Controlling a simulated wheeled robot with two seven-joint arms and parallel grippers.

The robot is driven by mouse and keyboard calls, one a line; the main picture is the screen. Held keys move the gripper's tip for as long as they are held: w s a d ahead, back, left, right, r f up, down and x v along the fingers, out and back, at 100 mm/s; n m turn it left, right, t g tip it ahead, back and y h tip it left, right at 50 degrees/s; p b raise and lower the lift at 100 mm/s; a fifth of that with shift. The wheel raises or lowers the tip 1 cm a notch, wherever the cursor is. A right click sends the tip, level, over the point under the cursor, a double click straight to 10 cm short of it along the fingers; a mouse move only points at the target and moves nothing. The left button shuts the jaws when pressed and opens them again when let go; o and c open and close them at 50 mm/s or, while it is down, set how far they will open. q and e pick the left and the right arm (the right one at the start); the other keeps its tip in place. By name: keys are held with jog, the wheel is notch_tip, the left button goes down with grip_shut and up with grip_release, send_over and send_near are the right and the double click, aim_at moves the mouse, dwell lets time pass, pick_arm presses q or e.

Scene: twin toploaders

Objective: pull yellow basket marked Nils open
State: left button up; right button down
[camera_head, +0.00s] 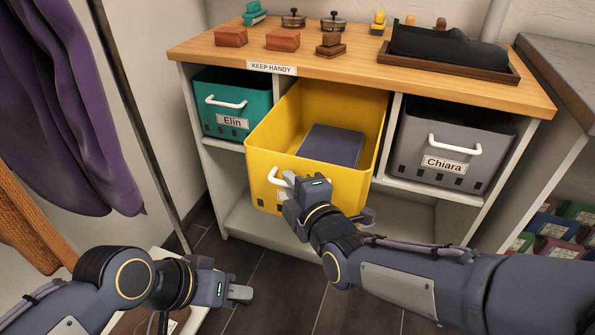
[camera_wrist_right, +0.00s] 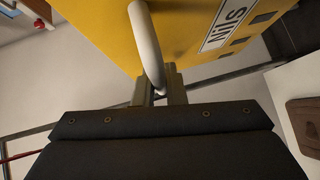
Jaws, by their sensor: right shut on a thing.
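The yellow basket (camera_head: 262,150) stands well out from the shelf unit, between the teal and grey baskets. A dark grey-blue box-like thing (camera_head: 332,146) lies inside it. In the right wrist view, the label marked Nils (camera_wrist_right: 226,22) is on the yellow front, beside the white handle (camera_wrist_right: 146,44). My right gripper (camera_head: 290,184) is at the basket's front; the right wrist view shows its fingers (camera_wrist_right: 160,90) shut on the white handle. My left gripper (camera_head: 240,293) is low at the left, away from the basket and empty; its finger gap is unclear.
The teal basket marked Elin (camera_head: 230,105) and the grey basket marked Chiara (camera_head: 440,150) sit in the shelf unit. Its wooden top (camera_head: 200,50) carries blocks, stampers and a dark tray (camera_head: 450,75). A purple cloth (camera_head: 75,110) hangs at left. Dark floor (camera_head: 280,290) shows in front.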

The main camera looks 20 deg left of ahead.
jog(key=shift+s, duration=1.5)
jog(key=c, duration=1.8)
grip_release()
jog(key=shift+o, duration=0.2)
jog(key=p+v, duration=0.3)
jog(key=v, duration=0.4)
jog(key=shift+s+d, duration=0.25)
jog(key=shift+s, duration=0.05)
